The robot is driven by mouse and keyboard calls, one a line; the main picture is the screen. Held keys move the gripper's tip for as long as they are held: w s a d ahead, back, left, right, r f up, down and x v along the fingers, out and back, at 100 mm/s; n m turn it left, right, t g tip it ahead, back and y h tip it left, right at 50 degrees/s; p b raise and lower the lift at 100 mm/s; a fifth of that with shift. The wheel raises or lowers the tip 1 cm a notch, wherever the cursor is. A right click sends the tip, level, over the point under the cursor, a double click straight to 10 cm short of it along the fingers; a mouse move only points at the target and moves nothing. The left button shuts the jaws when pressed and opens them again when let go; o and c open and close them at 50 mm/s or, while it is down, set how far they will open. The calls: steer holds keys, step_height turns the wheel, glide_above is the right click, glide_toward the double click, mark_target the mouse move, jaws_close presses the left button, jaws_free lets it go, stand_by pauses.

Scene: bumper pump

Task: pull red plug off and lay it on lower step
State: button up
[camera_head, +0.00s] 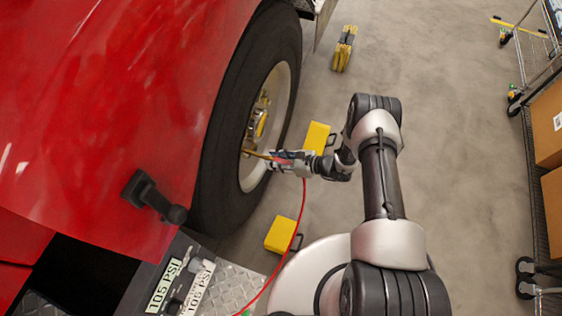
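My gripper (279,158) is beside the wheel of the red vehicle. Its fingers are around a small red piece that appears to be the red plug (284,157), mostly hidden by the fingers. A thin brass stem (256,154) runs from the gripper's tip into the wheel hub. A red hose (302,210) hangs from the gripper and curves down to the diamond-plate step (232,284) at the bottom. Whether this step is the lower one, I cannot tell.
The black tire (220,150) and red bodywork (110,90) fill the left. Yellow wheel chocks (281,233) (316,137) stand on the floor by the tire. A black handle (150,195) sticks out above the step. Shelving with boxes (548,122) is at right.

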jaws_close()
steer(key=shift+d, duration=0.1)
steer(key=shift+s+d, duration=0.35)
steer(key=shift+d, duration=0.55)
steer(key=shift+s+d, duration=0.3)
steer(key=shift+d, duration=0.65)
steer(key=shift+s+d, duration=0.35)
steer(key=shift+d, duration=0.55)
